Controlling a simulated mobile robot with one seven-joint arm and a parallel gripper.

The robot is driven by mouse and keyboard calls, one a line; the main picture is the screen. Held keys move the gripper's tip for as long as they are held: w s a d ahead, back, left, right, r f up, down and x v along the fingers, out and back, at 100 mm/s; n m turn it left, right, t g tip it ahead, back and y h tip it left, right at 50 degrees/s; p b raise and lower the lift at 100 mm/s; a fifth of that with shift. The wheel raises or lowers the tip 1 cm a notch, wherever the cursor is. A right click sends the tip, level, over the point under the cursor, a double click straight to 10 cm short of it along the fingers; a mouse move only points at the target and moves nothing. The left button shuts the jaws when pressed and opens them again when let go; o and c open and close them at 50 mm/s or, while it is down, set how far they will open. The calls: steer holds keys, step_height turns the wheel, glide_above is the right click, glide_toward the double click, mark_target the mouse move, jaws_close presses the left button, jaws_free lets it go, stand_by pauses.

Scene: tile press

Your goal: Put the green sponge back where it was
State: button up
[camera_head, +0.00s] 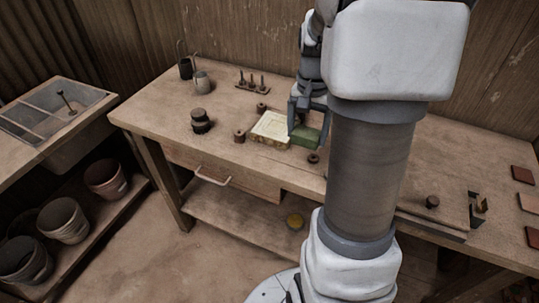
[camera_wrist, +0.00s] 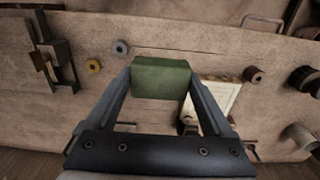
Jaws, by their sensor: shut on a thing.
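The green sponge (camera_head: 306,136) is a block beside the right side of a cream slab in a mossy-edged frame (camera_head: 270,127) on the workbench. My gripper (camera_head: 307,118) reaches down over the sponge, partly hidden by my arm in the head view. In the wrist view my gripper (camera_wrist: 160,80) is shut on the green sponge (camera_wrist: 161,76), with one finger on each side. The cream slab (camera_wrist: 216,98) shows partly behind the right finger there. I cannot tell whether the sponge touches the bench.
Small round dark pieces stand around the slab, one (camera_head: 313,158) in front of the sponge. A stacked dark jar (camera_head: 200,121), metal cans (camera_head: 202,82) and a tool rack (camera_head: 252,84) stand to the left and behind. The bench front left is clear.

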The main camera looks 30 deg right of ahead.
glide_above(269, 160)
step_height(269, 160, down, 6)
steer(key=shift+d+r, duration=0.1)
steer(key=shift+r, duration=0.1)
steer(key=shift+f+b, duration=0.55)
steer(key=shift+f, duration=1.5)
steer(key=o, duration=0.9)
